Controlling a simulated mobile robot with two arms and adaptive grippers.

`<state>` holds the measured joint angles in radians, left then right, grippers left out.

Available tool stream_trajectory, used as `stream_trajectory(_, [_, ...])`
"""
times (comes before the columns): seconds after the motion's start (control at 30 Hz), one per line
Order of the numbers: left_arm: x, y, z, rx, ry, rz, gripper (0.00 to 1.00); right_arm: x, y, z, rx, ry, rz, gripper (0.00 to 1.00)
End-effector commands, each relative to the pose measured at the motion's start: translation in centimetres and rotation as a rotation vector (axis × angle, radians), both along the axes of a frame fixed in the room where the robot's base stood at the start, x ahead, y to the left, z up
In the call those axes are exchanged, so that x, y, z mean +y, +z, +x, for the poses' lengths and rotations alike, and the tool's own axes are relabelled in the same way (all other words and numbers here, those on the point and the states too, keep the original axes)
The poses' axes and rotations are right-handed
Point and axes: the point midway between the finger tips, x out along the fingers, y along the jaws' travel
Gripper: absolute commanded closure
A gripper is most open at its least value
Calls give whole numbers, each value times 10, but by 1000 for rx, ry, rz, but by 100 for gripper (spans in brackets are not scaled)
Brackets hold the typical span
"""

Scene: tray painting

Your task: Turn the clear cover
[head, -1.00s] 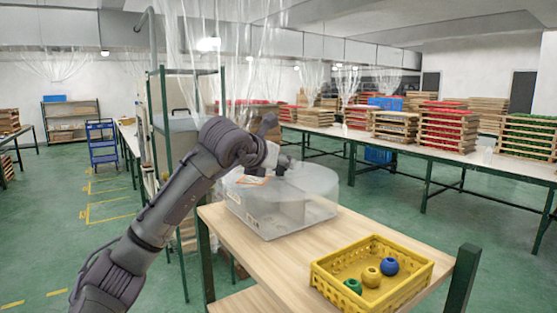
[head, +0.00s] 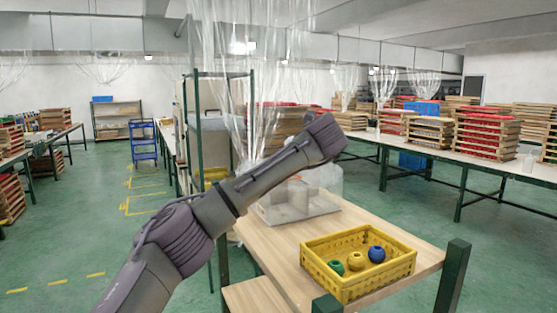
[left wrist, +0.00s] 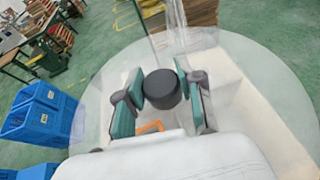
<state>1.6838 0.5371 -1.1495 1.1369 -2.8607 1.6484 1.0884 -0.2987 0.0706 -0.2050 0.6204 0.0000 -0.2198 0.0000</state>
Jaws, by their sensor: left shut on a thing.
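The clear cover (left wrist: 245,75) fills much of the left wrist view as a round see-through disc with a black knob (left wrist: 161,86) at its middle. My left gripper (left wrist: 160,92) is shut on the knob, one teal-padded finger on each side. In the head view the clear cover (head: 329,178) shows partly behind my left arm, over a clear box (head: 300,213) on the wooden table (head: 262,240). My arm hides the gripper and the knob there. My right gripper is in neither view.
A yellow basket (head: 347,287) stands near the table's front right, holding a green ball (head: 337,268), a yellow ball (head: 356,261) and a blue ball (head: 376,254). A green-framed rack with hanging clear plastic stands behind. Table surface left of the basket is free.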

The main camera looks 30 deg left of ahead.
Motion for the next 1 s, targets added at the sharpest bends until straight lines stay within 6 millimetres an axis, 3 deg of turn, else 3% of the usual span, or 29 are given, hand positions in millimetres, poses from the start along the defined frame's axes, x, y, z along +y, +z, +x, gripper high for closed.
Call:
stream_trajectory(0.4, [-6,9,4,-4,348,0,100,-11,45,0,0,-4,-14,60])
stream_trajectory(0.7, [-6,7,3,-3,471,-1,100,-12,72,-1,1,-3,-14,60])
stream_trajectory(1.0, [-5,4,3,-4,527,-2,100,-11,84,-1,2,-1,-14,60])
